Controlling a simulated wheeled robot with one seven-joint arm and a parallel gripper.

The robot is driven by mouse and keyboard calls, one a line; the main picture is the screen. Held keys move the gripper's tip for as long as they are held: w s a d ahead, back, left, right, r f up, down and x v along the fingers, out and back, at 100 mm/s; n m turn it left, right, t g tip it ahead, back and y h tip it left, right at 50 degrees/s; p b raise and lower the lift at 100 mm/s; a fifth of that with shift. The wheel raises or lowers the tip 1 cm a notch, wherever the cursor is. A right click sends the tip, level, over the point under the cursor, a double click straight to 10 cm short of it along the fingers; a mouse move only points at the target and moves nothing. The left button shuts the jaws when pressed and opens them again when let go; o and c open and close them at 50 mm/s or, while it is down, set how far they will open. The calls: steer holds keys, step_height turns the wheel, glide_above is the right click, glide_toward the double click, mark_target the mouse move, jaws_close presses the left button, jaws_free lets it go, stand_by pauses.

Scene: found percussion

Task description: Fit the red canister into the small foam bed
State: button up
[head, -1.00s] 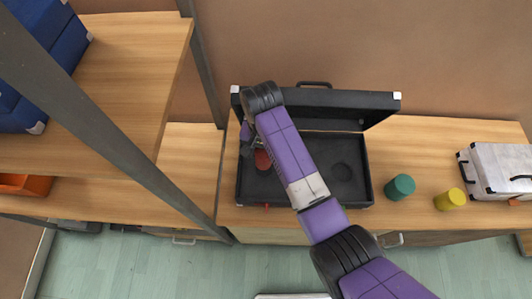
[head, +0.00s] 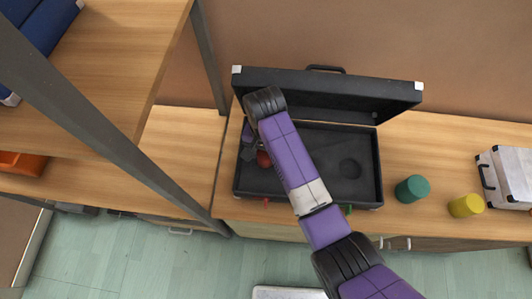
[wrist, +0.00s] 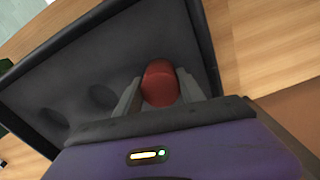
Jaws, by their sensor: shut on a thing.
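My gripper (wrist: 160,92) is shut on the red canister (wrist: 160,83), with one finger on each side of it. In the head view the red canister (head: 263,159) shows partly behind my arm, over the left part of the open black case (head: 300,203). Whether it touches the foam below cannot be told. The case's dark foam has a round recess (head: 350,168) at the right. The wrist view shows two round recesses, one nearer the canister (wrist: 102,97) and one farther off (wrist: 48,117). Any recess under the canister is hidden.
A green canister (head: 412,189) and a yellow canister (head: 466,206) stand on the wooden counter right of the case. A silver case (head: 510,177) is at the far right. The raised lid (head: 330,95) stands behind. A shelf with a grey post (head: 120,140) is at the left.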

steer(key=shift+f, duration=0.15)
steer(key=o, duration=1.4)
steer(key=shift+o, duration=0.2)
step_height(320, 180, up, 11)
steer(key=shift+r, duration=0.1)
steer(key=shift+r+p, duration=0.6)
steer(key=shift+p, duration=0.35)
steer(key=shift+f, duration=0.1)
